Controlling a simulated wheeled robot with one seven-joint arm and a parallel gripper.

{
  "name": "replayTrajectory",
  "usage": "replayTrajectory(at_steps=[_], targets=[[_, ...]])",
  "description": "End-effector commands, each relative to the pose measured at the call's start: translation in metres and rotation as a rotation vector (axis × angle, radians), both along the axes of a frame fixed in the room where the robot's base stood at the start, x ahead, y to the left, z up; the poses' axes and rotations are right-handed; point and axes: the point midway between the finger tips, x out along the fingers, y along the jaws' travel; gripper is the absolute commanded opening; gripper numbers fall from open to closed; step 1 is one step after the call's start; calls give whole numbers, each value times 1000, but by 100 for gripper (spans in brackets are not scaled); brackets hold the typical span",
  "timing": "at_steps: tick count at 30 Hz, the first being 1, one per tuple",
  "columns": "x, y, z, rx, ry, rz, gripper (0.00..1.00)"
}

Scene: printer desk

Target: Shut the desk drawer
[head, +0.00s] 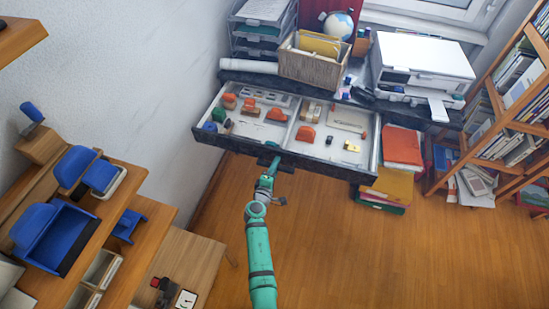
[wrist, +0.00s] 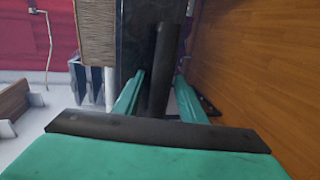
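The desk drawer (head: 232,146) is pulled well out from under the dark desktop (head: 262,79). Its pale inside is divided into compartments holding several orange, green and dark items. My gripper (head: 270,168) is at the middle of the drawer's dark front, by the dark bar handle (head: 287,169). In the wrist view the teal fingers of my gripper (wrist: 158,92) stand apart, one on each side of the dark handle bar (wrist: 165,60). I cannot tell whether either finger touches the bar. The lower part of the bar is hidden behind my gripper.
The desktop holds a wicker basket (head: 308,66), a printer (head: 420,64), a globe (head: 338,25) and letter trays (head: 262,30). Folders (head: 392,188) are stacked right of the drawer. A wooden unit (head: 75,235) stands left. The floor (head: 400,255) ahead is clear.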

Motion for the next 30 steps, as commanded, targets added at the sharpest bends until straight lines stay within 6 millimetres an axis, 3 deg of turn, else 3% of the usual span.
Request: replayTrajectory(at_steps=[1, 5, 17, 30], targets=[[0, 0, 0, 0, 0, 0, 30], [0, 0, 0, 0, 0, 0, 0], [3, -1, 0, 1, 0, 0, 1], [35, -11, 0, 1, 0, 0, 1]])
